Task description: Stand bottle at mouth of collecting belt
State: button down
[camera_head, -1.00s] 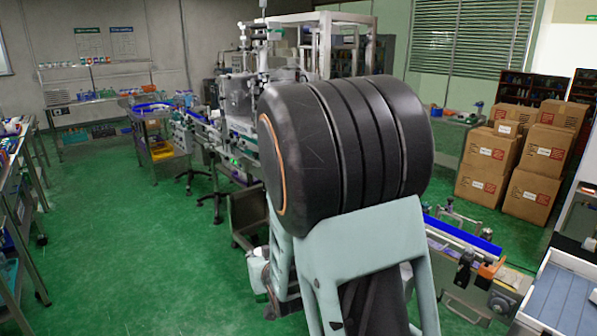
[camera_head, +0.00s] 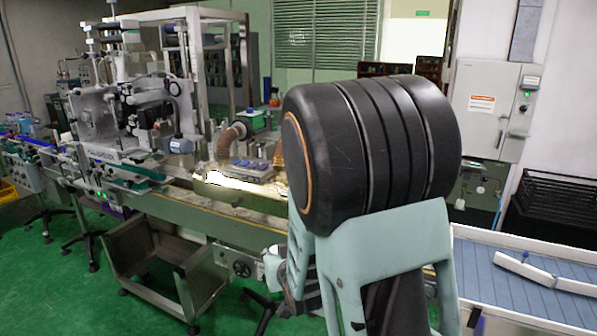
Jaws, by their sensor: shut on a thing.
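My own arm, with a large black joint and pale green links, fills the middle of the view. My gripper does not show, and no held bottle can be seen. A belt with grey-blue slats and pale side rails (camera_head: 490,280), which looks like the collecting belt, lies at the lower right. A white angled guide bar (camera_head: 525,269) lies across it. The belt's left end is hidden behind my arm. I cannot make out its mouth. No bottle shows on the visible part of the belt.
The sleeve machine (camera_head: 135,120) and its long conveyor bed (camera_head: 220,205) stand at the left and middle. A metal frame stand (camera_head: 160,265) is below. A black rack (camera_head: 555,210) and a grey electrical cabinet (camera_head: 497,105) stand at the right. Green floor is open at lower left.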

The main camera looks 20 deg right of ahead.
aim_at(469, 271)
jog(key=i+z, duration=0.15)
jog(key=z, duration=0.35)
jog(key=i+z, duration=0.15)
jog(key=z, duration=0.3)
jog(key=i+j+z, duration=0.15)
jog(key=z, duration=0.35)
jog(key=i+j+z, duration=0.1)
jog(key=z, duration=0.4)
jog(key=i+j+z, duration=0.15)
jog(key=z, duration=0.25)
jog(key=i+j+z, duration=0.1)
jog(key=j+z, duration=0.3)
jog(key=i+j+z, duration=0.3)
jog(key=j+z, duration=0.3)
